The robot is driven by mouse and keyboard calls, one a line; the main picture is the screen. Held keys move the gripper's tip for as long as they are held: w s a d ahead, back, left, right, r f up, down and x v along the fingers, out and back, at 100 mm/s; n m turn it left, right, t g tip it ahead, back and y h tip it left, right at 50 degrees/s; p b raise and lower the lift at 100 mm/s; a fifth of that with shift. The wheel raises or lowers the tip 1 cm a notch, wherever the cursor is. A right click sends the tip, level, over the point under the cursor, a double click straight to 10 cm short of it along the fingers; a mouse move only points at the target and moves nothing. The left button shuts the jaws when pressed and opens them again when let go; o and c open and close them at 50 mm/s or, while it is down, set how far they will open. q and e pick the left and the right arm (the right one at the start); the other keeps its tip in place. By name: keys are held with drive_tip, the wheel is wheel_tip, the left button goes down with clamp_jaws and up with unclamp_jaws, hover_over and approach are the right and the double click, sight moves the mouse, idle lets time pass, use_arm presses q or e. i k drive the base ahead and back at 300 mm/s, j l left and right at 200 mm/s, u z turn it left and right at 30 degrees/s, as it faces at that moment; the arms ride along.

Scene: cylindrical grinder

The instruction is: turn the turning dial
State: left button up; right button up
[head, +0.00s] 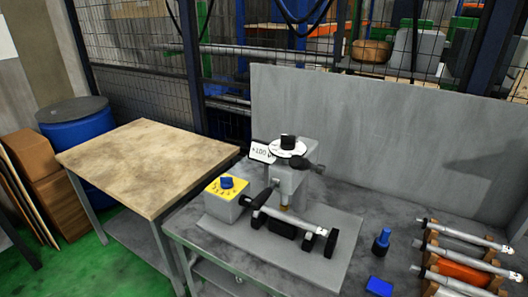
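The grinder (289,184) stands on a grey metal table. On its top is a round white dial (287,149) with a black knob (288,141) at its centre. In front and to the left, a grey box with a yellow face (215,189) carries a blue rotary knob (227,182) with dark marks around it. I cannot tell which of the two is the turning dial. Neither of my grippers is in view, and nothing touches either knob.
A white label (262,152) and a dark handle (308,165) flank the white dial. A shaft (290,217) lies across the grinder's front. Several shafts rest on a rack (492,278) at right, near blue items (381,243). A wooden-topped table (145,165) at left is clear.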

sight(226, 183)
drive_tip(key=i+j, duration=0.15)
drive_tip(key=j, duration=0.25)
drive_tip(key=i+j+z, duration=0.15)
drive_tip(key=j, duration=0.3)
drive_tip(key=i+j, duration=0.1)
drive_tip(key=j, duration=0.3)
drive_tip(key=i+j+z, duration=0.15)
drive_tip(key=j, duration=0.75)
drive_tip(key=i+z, duration=0.05)
